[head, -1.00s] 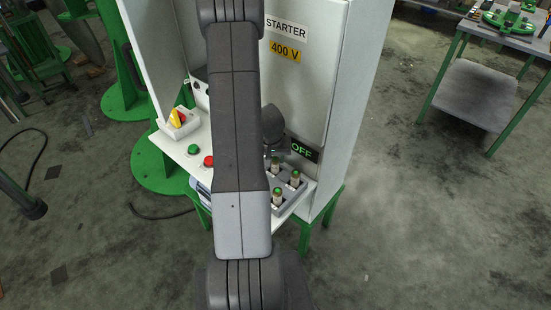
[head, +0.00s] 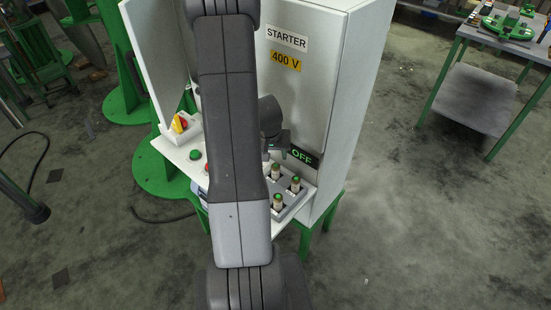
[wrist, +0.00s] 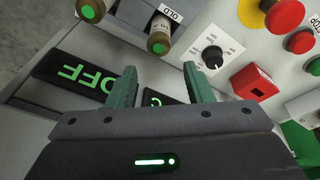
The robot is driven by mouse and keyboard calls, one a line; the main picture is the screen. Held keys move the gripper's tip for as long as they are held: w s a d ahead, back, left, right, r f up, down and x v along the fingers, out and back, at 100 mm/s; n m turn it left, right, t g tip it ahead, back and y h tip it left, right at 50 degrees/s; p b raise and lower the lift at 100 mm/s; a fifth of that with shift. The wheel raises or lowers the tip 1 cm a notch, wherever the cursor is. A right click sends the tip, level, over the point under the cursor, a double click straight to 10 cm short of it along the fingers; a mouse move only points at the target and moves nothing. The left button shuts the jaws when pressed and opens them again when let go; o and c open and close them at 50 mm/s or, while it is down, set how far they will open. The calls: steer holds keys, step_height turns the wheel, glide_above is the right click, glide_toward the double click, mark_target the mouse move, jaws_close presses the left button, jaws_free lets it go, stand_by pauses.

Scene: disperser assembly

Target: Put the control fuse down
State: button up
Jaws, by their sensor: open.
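My gripper (wrist: 160,80) is open in the wrist view, with nothing between its two green fingers. Two green-capped fuses (wrist: 160,38) (wrist: 91,11) show beyond the fingertips, apart from them; the nearer one is by a label reading OLD. In the head view my gripper (head: 279,145) is partly hidden behind my arm, above and behind the fuse holder. Three green-capped fuses (head: 275,172) (head: 296,184) (head: 277,202) stand upright in the grey fuse holder (head: 296,205). I cannot tell which one is the control fuse.
The starter cabinet (head: 325,90) stands close behind my gripper. Its OFF display (head: 303,155) is beside the fingers. The panel carries a rotary knob (wrist: 212,57), a red block (wrist: 251,80) and a red mushroom button (wrist: 284,14). Open floor lies right of the cabinet.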

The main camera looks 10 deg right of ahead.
steer(key=shift+v, duration=2.65)
